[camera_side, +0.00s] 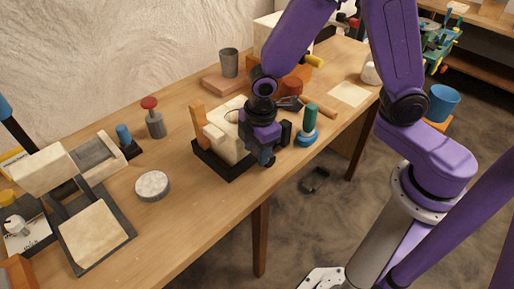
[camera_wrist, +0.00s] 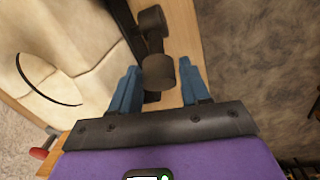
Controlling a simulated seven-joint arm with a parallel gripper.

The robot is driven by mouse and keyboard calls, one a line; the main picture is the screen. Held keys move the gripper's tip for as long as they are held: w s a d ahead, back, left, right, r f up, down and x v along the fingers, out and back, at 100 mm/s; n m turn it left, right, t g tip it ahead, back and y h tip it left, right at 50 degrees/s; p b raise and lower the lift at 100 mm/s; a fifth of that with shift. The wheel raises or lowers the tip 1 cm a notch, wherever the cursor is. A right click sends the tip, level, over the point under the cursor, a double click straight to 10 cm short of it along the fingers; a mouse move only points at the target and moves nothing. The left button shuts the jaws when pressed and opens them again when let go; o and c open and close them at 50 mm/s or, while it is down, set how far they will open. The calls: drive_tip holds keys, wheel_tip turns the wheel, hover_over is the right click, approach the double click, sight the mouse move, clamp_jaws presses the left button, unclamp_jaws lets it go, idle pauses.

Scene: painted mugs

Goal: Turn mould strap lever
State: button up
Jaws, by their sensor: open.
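The cream mould (camera_side: 214,133) stands in a black tray (camera_side: 222,170) near the front edge of the table, and fills the left of the wrist view (camera_wrist: 85,30). My gripper (camera_side: 272,152) is at the right side of the mould, hiding part of it. In the wrist view my gripper (camera_wrist: 160,70) has its two blue fingers apart. The dark round knob of the strap lever (camera_wrist: 158,73) shows between the fingers, with a gap on each side. The side view does not clearly show the lever.
A green-handled tool on a blue base (camera_side: 308,130) stands close to the right of my gripper. A grey cup (camera_side: 229,63) and a red-topped stamp (camera_side: 153,118) stand behind. A pale round disc (camera_side: 152,186) lies left on clear wood. The table edge is just in front.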

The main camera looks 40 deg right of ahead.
drive_tip(key=shift+f, duration=0.1)
clamp_jaws()
drive_tip(key=shift+d, duration=0.2)
drive_tip(key=shift+d+r+y, duration=0.25)
drive_tip(key=shift+d+y, duration=0.3)
drive_tip(key=shift+y, duration=0.35)
drive_tip(key=shift+d+r+y, duration=0.2)
drive_tip(key=shift+d+y, duration=0.3)
drive_tip(key=shift+y, duration=0.4)
drive_tip(key=shift+d+r+y, duration=0.1)
drive_tip(key=shift+d+y, duration=1.15)
drive_tip(key=shift+y, duration=0.55)
drive_tip(key=shift+d, duration=0.1)
